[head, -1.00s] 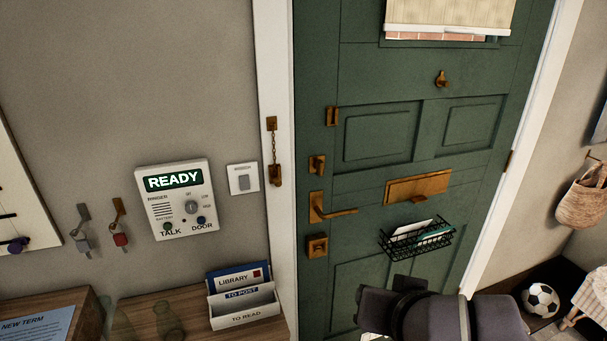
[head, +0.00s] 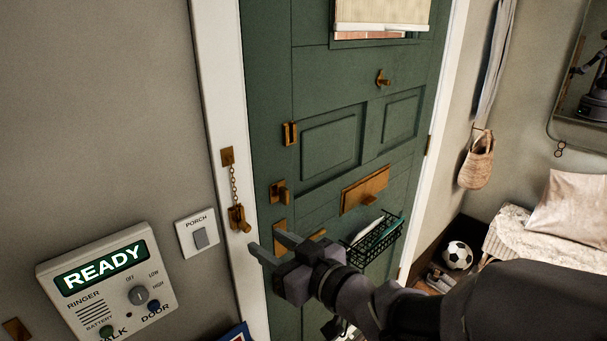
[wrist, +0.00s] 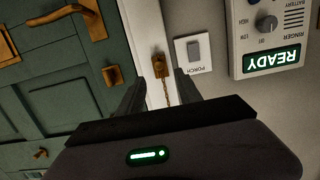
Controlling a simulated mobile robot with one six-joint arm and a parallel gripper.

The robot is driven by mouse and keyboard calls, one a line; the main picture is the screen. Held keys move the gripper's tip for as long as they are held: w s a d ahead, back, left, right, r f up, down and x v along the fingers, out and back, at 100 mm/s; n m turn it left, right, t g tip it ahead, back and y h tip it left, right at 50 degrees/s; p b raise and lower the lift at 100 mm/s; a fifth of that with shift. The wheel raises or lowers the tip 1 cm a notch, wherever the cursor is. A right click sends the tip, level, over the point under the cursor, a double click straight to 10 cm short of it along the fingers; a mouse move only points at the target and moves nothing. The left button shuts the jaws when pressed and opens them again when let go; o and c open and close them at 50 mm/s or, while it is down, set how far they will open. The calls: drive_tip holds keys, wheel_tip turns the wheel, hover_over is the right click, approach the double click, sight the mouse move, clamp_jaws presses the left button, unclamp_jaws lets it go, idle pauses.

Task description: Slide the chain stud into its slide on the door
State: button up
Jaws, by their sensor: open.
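The brass chain stud (head: 238,217) hangs at the end of a short chain (head: 234,183) from a brass plate (head: 228,156) on the white door frame. The brass slide (head: 290,133) is on the green door, up and to the right of the stud. My gripper (head: 268,245) is open and empty, just below and to the right of the stud in the head view. In the wrist view the stud (wrist: 159,66) shows ahead, between the lines of my two open fingers (wrist: 157,90). The slide is hard to make out in the wrist view.
The intercom panel (head: 108,280) and the porch switch (head: 197,233) are on the wall left of the frame. A brass latch (head: 279,192), a letter plate (head: 365,189) and a wire basket (head: 374,238) stick out from the door.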

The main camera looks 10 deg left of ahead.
sight(248, 229)
drive_tip(key=b+x, duration=0.2)
drive_tip(key=x, duration=0.6)
drive_tip(key=shift+w, duration=0.15)
clamp_jaws()
